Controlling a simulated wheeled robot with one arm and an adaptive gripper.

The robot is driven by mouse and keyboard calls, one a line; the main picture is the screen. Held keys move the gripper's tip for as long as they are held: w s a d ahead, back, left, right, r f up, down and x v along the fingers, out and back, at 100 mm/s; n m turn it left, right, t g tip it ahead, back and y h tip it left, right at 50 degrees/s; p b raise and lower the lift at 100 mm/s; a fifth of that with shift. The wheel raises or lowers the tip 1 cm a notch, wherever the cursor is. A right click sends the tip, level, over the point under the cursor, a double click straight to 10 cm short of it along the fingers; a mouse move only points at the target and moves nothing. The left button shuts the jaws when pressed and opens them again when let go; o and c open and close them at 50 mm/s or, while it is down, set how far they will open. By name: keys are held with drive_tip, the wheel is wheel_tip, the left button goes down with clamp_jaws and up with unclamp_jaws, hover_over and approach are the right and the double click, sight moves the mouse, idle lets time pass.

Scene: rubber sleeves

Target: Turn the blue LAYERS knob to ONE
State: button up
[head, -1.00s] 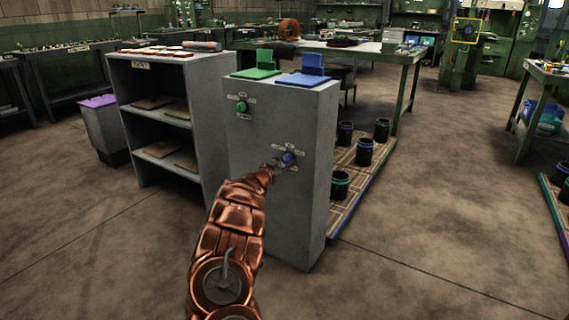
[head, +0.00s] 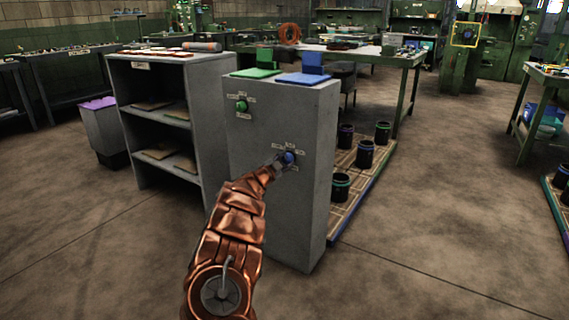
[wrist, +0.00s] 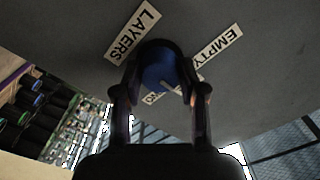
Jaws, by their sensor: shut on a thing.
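A pale pointer line shows on the knob, slanting to the lower right in that view. A LAYERS label (wrist: 133,33) and an EMPTY label (wrist: 216,48) are beside it. Another label (wrist: 150,98) below the knob is partly hidden and I cannot read it fully.
A green knob (head: 241,105) is higher on the cabinet. A green stand (head: 256,72) and a blue stand (head: 303,80) are on its top. A grey shelf unit (head: 160,115) stands left. Dark pots (head: 341,186) stand on a pallet to the right.

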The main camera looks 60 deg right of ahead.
drive_tip(key=o, duration=1.2)
drive_tip(key=shift+c, duration=0.2)
drive_tip(key=shift+a+f, duration=0.1)
drive_tip(key=shift+a, duration=0.6)
drive_tip(key=a, duration=1)
drive_tip(key=shift+s+a, duration=0.25)
drive_tip(key=shift+a, duration=0.05)
